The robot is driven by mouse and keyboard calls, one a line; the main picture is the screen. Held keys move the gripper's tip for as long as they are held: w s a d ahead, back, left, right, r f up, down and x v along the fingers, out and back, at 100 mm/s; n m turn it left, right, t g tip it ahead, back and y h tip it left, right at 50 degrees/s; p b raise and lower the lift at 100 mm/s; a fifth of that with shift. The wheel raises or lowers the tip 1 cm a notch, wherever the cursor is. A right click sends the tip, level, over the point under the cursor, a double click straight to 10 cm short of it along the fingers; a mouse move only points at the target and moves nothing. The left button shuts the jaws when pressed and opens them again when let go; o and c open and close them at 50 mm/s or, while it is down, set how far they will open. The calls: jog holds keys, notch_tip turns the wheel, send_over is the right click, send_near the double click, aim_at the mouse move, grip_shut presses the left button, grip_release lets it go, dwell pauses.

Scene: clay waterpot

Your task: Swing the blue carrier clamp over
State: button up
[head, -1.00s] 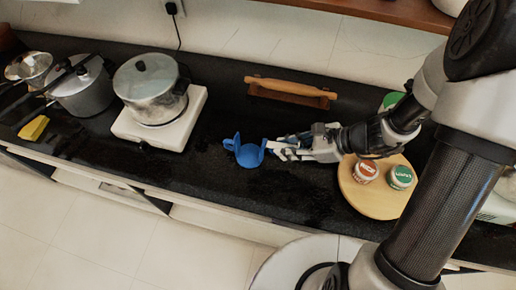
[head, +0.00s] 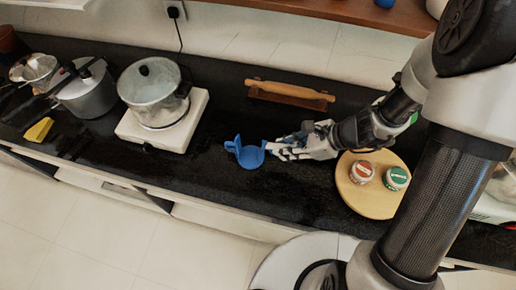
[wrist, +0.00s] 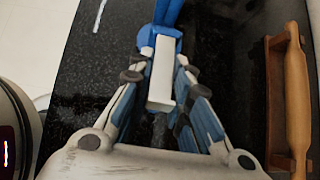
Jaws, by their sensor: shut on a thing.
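The blue carrier clamp (head: 250,157) lies on the black counter in the middle of the head view, with a raised blue part at its left. My gripper (head: 275,149) reaches it from the right. In the wrist view, the clamp's blue part (wrist: 150,36) shows at the top, with a pale bar (wrist: 161,78) running from it toward my palm. The fingers of my gripper (wrist: 160,72) lie on both sides of this bar and are shut on it. The far end of the clamp is cut off in the wrist view.
A steel pot (head: 152,92) stands on a white stove (head: 190,125) to the left. A rolling pin (head: 290,91) rests on its holder behind the clamp. A round wooden board (head: 372,203) with two small jars (head: 362,172) is to the right. The counter in front of the clamp is clear.

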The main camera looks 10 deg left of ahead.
jog(key=r+h+p, duration=0.1)
jog(key=p, duration=0.1)
jog(key=shift+a+p, duration=0.2)
jog(key=shift+p, duration=0.15)
jog(key=shift+h, duration=0.3)
jog(key=shift+a+r+p, duration=0.15)
jog(key=shift+r+p, duration=0.2)
jog(key=shift+p, duration=0.45)
jog(key=shift+a+r+h+p, duration=0.1)
jog(key=shift+r+h+p, duration=0.05)
jog(key=shift+h+p, duration=0.5)
